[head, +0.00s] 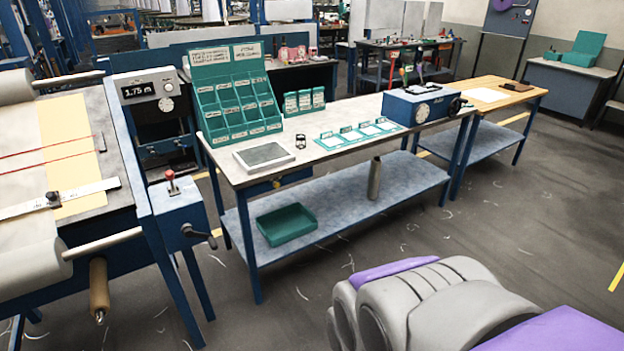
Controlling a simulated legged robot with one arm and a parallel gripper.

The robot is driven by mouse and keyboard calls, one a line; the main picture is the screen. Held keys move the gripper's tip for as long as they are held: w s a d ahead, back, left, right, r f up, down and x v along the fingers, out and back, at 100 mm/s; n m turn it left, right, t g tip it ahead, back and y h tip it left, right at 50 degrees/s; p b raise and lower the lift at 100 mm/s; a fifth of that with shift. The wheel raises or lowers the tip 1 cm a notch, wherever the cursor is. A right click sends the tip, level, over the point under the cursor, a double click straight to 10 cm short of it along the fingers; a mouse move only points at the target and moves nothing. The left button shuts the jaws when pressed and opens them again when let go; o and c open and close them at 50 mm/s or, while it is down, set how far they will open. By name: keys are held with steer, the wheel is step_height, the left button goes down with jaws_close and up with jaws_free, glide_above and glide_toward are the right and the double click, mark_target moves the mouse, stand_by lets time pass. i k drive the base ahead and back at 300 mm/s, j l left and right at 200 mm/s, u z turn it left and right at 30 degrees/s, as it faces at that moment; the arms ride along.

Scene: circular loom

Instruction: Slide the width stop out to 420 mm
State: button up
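A white ruled bar (91,194) lies across the fabric on the inspection table at the left of the head view. A small dark block (53,198) sits on the bar, left of its right end, and looks like the width stop. The scale marks are too small to read, so I cannot tell its setting. My gripper is not in view. Grey and purple parts of my own body fill the lower right, well away from the bar.
A display box (146,88) reads 1.75 m. A red-knobbed lever box (178,208) with a crank stands beside the left table. A workbench (330,161) holds a teal rack (231,101) and a blue device (421,103). Floor between me and the benches is mostly clear.

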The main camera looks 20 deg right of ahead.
mark_target(53, 198)
steer(key=i+z, duration=0.15)
steer(key=i, duration=0.45)
steer(key=i+z, duration=0.2)
steer(key=i, duration=0.4)
steer(key=i+j+z, duration=0.15)
steer(key=i, duration=0.45)
